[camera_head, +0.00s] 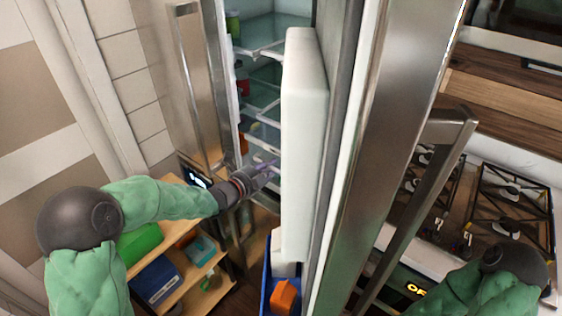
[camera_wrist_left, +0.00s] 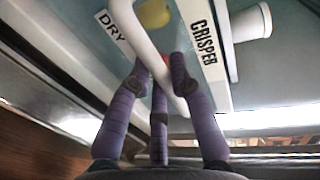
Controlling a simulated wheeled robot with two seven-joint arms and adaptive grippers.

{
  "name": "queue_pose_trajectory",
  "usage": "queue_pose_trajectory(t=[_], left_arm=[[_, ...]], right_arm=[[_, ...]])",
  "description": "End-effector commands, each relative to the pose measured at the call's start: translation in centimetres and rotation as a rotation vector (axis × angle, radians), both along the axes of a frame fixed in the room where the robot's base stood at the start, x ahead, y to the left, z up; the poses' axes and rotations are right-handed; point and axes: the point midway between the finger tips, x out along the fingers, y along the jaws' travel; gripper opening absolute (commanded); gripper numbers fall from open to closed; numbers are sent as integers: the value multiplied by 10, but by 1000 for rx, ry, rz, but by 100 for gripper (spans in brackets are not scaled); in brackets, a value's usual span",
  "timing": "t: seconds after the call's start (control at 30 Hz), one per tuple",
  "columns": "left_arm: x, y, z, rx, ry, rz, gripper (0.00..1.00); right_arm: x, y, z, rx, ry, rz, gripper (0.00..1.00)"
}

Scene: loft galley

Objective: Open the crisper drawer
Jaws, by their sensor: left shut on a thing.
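The fridge stands open in the head view, and my left gripper (camera_head: 266,168) reaches low into it. In the left wrist view, a front with a "CRISPER" label (camera_wrist_left: 204,42) shows at upper right and a "DRY" label (camera_wrist_left: 112,32) at upper left. A white bar handle (camera_wrist_left: 150,48) runs between the labels. The purple fingers of my left gripper (camera_wrist_left: 157,80) are shut around this handle. A yellow round thing (camera_wrist_left: 154,14) shows behind it. I cannot tell how far the crisper drawer is out. My right gripper is out of view.
A white-lined fridge door (camera_head: 303,130) stands right beside my left gripper. A wooden shelf unit (camera_head: 185,290) with green and blue boxes is at lower left. A blue bin (camera_head: 267,275) with an orange thing (camera_head: 284,296) stands below. A stove (camera_head: 505,205) is at right.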

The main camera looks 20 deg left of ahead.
Motion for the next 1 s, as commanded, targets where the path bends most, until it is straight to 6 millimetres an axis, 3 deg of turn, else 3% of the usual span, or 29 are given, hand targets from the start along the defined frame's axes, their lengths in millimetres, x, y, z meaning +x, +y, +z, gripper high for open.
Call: queue_pose_trajectory(t=[0.2, 0.4, 0.93, 0.97, 1.0], left_arm=[[-42, 16, -2, 0, 2, 3, 0], [-64, 24, -2, 0, 4, 2, 0], [-73, 26, -1, -1, 4, -1, 0], [-73, 26, -1, -1, 4, -1, 24], [-73, 26, -1, -1, 4, -1, 35]], right_arm=[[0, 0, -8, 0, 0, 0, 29], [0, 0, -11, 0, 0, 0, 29], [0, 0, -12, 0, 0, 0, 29], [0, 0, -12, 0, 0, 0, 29], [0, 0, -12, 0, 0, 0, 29]])
